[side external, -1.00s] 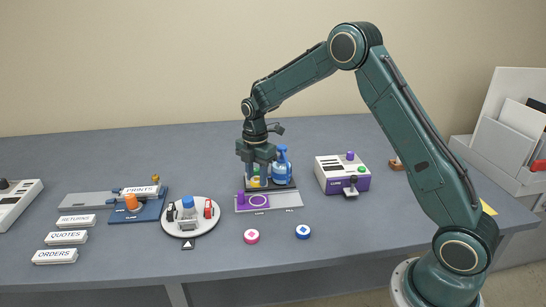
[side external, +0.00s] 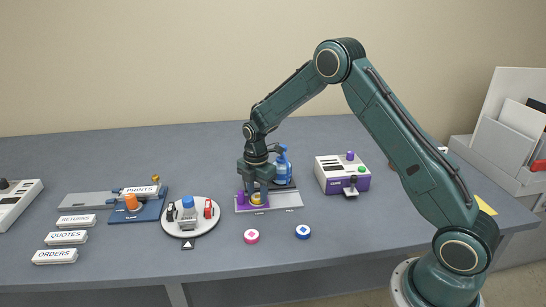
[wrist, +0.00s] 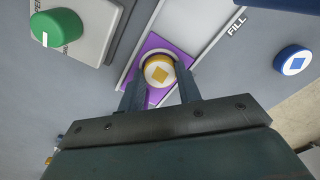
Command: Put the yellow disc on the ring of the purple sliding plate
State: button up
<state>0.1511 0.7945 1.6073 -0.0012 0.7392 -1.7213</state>
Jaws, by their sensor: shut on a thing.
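The yellow disc (wrist: 158,71), with a white top and a yellow diamond, sits between the fingers of my gripper (wrist: 161,82). In the side view my gripper (side external: 257,191) is shut on the disc (side external: 257,200), low over the purple sliding plate (side external: 241,208). In the wrist view the purple plate (wrist: 153,42) shows around the disc.
A pink disc (side external: 251,236) and a blue disc (side external: 302,231) lie in front. A round white tray (side external: 176,226) is at the left, and a white-and-purple box (side external: 335,184) at the right.

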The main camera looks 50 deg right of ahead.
aim_at(257, 196)
jog(key=shift+f, duration=0.35)
jog(key=shift+s+f, duration=0.1)
jog(key=shift+f, duration=0.25)
jog(key=o, duration=1)
jog(key=shift+c, duration=0.2)
notch_tip(257, 196, up, 14)
jog(key=shift+f, duration=0.25)
dwell(0.3)
